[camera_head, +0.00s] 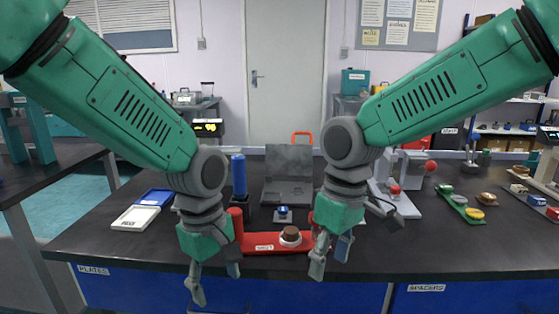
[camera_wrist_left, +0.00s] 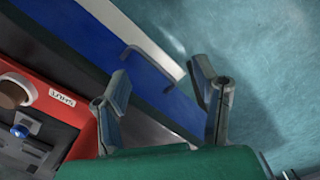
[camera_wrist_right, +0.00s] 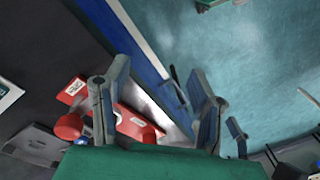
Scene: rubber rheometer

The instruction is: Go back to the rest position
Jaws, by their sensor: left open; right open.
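My left gripper (camera_head: 213,282) hangs down at the front edge of the black bench, with its fingers apart and nothing between them. In the left wrist view its two fingers (camera_wrist_left: 165,105) are spread over the blue drawer front and the floor. My right gripper (camera_head: 331,258) hangs down to the right of it, also open and empty, in front of the red tray's right end. In the right wrist view its fingers (camera_wrist_right: 155,105) are spread, with the bench front between them. Both arms come down from the upper corners.
The red tray (camera_head: 262,249) bears a brown piece in a white ring (camera_head: 290,236). A grey machine (camera_head: 288,178) stands behind it. Blue and white trays (camera_head: 135,217) lie at left. A grey press (camera_head: 397,196) and a green tray (camera_head: 461,207) are at right. Floor is open before the bench.

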